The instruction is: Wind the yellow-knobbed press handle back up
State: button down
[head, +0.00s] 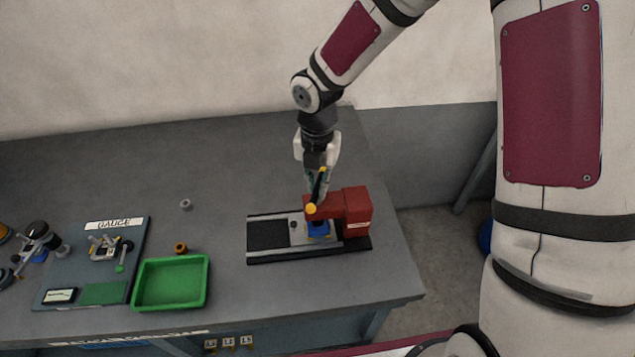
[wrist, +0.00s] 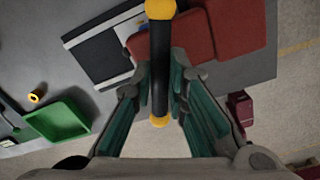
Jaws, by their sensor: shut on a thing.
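The press is a red block (head: 357,210) on a dark base plate at the right of the table. Its handle is a black bar with yellow knobs; one yellow knob (head: 311,209) shows in the head view beside the red block. In the wrist view the black handle bar (wrist: 160,70) runs up the middle, with a large yellow knob (wrist: 160,8) at its top and a smaller yellow end below. My gripper (wrist: 160,95) has its teal-padded fingers on either side of the bar and is shut on it. In the head view my gripper (head: 318,180) is above the press. A blue part (head: 318,230) sits under the press head.
A green tray (head: 171,306) stands left of the press, with a copper-coloured ring (head: 181,248) behind it. A gauge board (head: 140,243) lies farther left. A small grey nut (head: 186,204) lies on the table. The back of the table is clear.

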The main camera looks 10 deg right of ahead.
jog(key=n, duration=0.3)
jog(key=shift+s+n, duration=0.1)
jog(key=shift+n, duration=0.2)
jog(key=shift+n+p, duration=0.3)
jog(key=shift+n, duration=0.2)
jog(key=c, duration=1.6)
grip_release()
jog(key=shift+r+p, duration=1.2)
jog(key=shift+r, duration=2.4)
